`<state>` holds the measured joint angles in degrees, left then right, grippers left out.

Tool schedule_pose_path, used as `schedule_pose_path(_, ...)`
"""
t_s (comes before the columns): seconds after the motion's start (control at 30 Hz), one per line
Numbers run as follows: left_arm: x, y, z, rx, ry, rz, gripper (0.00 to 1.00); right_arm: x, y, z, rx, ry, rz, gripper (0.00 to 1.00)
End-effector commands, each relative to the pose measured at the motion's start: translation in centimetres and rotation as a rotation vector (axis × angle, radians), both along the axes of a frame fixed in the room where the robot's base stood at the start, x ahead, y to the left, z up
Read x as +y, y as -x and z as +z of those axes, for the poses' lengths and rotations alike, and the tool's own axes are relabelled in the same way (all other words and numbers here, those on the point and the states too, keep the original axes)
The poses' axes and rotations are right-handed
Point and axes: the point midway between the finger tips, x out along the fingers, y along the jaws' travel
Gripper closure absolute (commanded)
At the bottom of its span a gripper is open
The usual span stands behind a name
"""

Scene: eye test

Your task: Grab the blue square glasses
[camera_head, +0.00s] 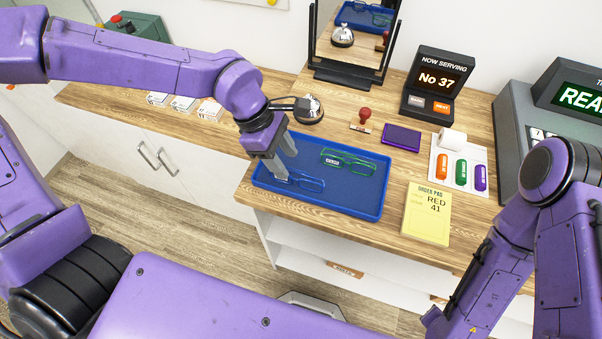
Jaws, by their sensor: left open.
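The blue square glasses (305,182) lie in the left front part of a blue tray (345,205) on the wooden counter. A green pair of glasses (348,160) lies in the same tray, behind and to the right. My left gripper (285,165) is open, its fingers pointing down over the left side of the tray, close to the left end of the blue glasses. The fingers partly hide that end, and I cannot tell whether they touch it. My right arm (500,265) comes in at the right; its gripper is not clearly visible.
A mirror (345,75), a bell (309,108), a stamp (363,118), and a purple ink pad (402,137) stand behind the tray. A yellow order pad (427,215) lies to its right, near several coloured capsules on a white card (451,148). A number display (437,82) stands behind.

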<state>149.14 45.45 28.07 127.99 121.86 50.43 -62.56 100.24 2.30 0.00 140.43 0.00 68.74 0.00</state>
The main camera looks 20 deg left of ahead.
Motion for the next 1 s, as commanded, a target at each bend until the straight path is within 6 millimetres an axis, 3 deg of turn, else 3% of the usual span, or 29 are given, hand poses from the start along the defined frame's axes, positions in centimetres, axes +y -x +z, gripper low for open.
schedule_pose_path(0.4, -2.6, -0.2, -5.3, 0.004, -0.003, -0.001, 0.51, 0.0, -0.1, 1.2, -0.001, 0.000, 0.000, 0.65)
schedule_pose_path(0.63, -2.8, -0.3, -5.7, 0.000, 0.000, 0.001, 0.51, 0.0, -0.1, 1.1, -0.001, 0.000, 0.000, 0.65)
schedule_pose_path(0.67, -2.8, -0.3, -5.7, 0.000, 0.000, 0.001, 0.54, 0.0, -0.1, 1.1, -0.001, 0.000, 0.000, 0.65)
schedule_pose_path(0.77, -2.8, -0.3, -5.6, 0.001, 0.000, 0.000, 0.87, 0.0, -0.1, 1.1, -0.001, 0.000, 0.000, 0.65)
schedule_pose_path(1.0, -2.8, -0.3, -5.6, 0.001, 0.000, 0.000, 0.89, 0.0, -0.1, 1.1, -0.001, 0.000, 0.000, 0.65)
